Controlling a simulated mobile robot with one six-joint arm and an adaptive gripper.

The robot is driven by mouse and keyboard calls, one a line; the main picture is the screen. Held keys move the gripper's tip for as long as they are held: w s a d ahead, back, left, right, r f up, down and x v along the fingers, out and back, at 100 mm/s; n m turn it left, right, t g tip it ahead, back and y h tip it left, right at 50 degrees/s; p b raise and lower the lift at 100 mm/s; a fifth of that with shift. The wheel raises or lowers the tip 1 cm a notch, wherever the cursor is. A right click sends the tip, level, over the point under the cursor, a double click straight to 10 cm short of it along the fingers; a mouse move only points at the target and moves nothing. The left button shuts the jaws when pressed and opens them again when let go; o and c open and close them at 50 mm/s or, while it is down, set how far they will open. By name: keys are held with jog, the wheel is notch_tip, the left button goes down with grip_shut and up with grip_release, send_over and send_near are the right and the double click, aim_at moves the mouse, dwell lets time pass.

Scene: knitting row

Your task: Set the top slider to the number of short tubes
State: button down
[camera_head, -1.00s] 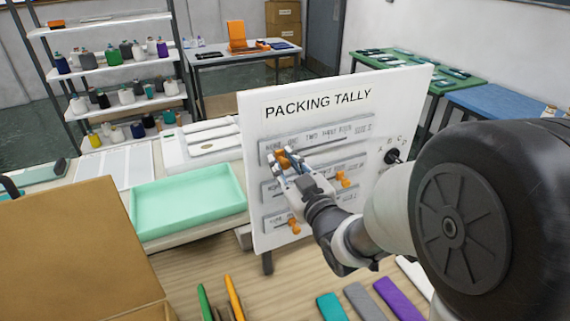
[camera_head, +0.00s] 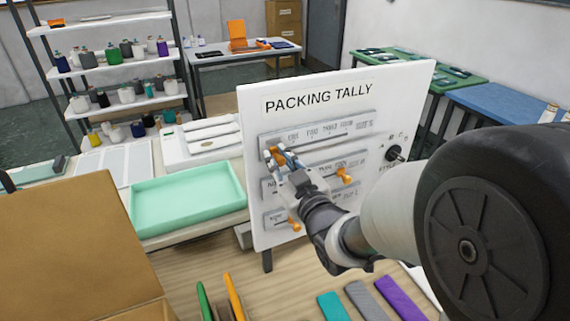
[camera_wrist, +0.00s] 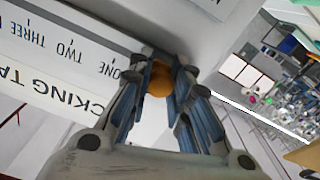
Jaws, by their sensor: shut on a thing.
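The white "PACKING TALLY" board (camera_head: 325,82) stands upright on the table with three slider strips. My gripper (camera_head: 276,157) is shut on the orange knob of the top slider, near the left end of its strip (camera_head: 340,128). In the wrist view the orange knob (camera_wrist: 160,80) sits between my gripper's fingers (camera_wrist: 160,98), beside the low end of the scale around ONE. The fingers partly hide the labels there, so the exact mark cannot be told. The middle slider's knob (camera_head: 344,174) is right of my gripper and the bottom one (camera_head: 294,224) is below it. No short tubes can be clearly made out.
A black dial (camera_head: 394,153) is on the board's right side. An empty mint-green tray (camera_head: 187,200) lies left of the board, and a cardboard box (camera_head: 75,245) stands at front left. Teal (camera_head: 331,307), grey (camera_head: 366,300) and purple (camera_head: 398,297) flat pieces lie in front.

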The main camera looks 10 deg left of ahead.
jog(key=shift+s+a, duration=0.1)
jog(key=shift+a, duration=0.05)
jog(key=c, duration=1.4)
grip_release()
jog(key=v, duration=0.7)
jog(key=shift+s, duration=0.25)
